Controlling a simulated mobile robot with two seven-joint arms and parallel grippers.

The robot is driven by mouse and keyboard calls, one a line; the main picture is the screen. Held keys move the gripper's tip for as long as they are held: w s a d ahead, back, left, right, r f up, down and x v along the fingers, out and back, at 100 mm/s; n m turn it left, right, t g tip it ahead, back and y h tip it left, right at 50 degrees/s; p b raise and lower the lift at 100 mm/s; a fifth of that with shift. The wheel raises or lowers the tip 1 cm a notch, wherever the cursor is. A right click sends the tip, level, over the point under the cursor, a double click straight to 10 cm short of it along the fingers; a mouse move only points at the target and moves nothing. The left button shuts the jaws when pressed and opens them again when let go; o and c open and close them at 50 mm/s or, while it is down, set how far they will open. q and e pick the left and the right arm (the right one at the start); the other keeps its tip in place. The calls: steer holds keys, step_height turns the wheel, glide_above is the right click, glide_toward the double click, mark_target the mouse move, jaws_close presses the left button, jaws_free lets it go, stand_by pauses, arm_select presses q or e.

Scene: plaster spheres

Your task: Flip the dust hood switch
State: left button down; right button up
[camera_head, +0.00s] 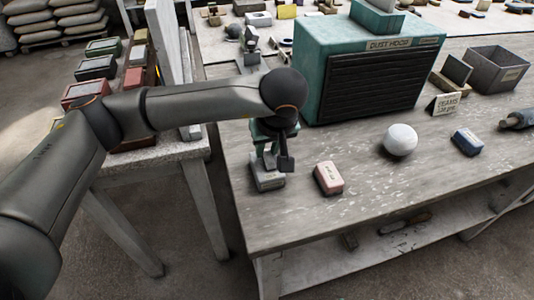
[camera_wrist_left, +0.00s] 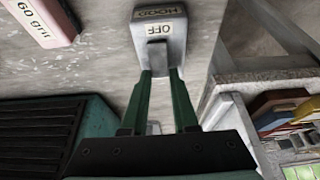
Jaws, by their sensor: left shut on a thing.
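The dust hood (camera_head: 420,58) is a teal box with a black slatted front and a "DUST HOOD" label, standing on the workbench. Its switch, a small grey box (camera_head: 268,183), sits near the bench's left edge. In the left wrist view the switch box (camera_wrist_left: 172,22) carries a "HOOD" label and an "OFF" label. In the head view the left gripper (camera_head: 272,160) is right over the box. My right gripper is not in view.
A pink grit block (camera_head: 328,178) lies just right of the switch. A white sphere (camera_head: 400,139), a blue block (camera_head: 467,141) and a "SEAMS" card (camera_head: 446,103) stand farther right. A grey bin (camera_head: 495,75) is at the back right. The bench's front edge is clear.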

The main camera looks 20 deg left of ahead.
arm_select(q)
steer(key=c, duration=1.1)
jaws_free()
steer(key=o, duration=0.4)
steer(key=v, duration=1.2)
steer(key=shift+s+r+p, duration=0.1)
steer(key=shift+r+p, duration=0.2)
